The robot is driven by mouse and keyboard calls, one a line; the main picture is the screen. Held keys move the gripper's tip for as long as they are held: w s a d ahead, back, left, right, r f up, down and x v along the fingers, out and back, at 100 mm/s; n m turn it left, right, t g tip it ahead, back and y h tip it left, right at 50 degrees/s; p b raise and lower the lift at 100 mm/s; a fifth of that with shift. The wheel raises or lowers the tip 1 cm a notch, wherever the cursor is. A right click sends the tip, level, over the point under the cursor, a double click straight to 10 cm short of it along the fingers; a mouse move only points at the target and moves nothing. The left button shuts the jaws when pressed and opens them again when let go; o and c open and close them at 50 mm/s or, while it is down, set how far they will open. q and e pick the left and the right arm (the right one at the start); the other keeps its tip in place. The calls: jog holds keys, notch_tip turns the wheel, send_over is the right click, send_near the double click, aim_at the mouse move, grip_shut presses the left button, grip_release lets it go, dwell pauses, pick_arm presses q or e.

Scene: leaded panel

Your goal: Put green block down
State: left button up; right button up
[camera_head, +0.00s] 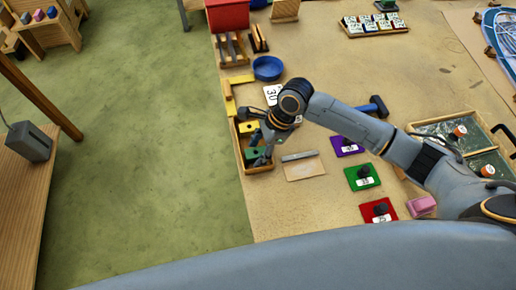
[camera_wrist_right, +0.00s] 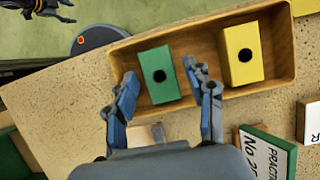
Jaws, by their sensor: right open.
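The green block (camera_wrist_right: 159,74), with a dark round hole or knob in its top, lies in a wooden tray (camera_wrist_right: 205,95) at the table's edge. It also shows in the head view (camera_head: 254,154), partly behind my gripper. My right gripper (camera_head: 262,152) is over the tray's near end. In the right wrist view the open fingers (camera_wrist_right: 160,75) stand apart on either side of the green block; I cannot tell whether they touch it. A dark clawed shape, seemingly my left gripper (camera_wrist_right: 40,8), is cut off at the top left; its jaw state is unclear.
A yellow block (camera_wrist_right: 243,54) lies in the same tray, beside the green one with a gap. Right of the tray in the head view are a flat wooden piece (camera_head: 303,167), a blue hammer (camera_head: 374,107) and several coloured plates. Left of the table is open floor.

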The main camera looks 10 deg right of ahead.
jog(key=b+v, duration=0.1)
jog(key=v, duration=1.1)
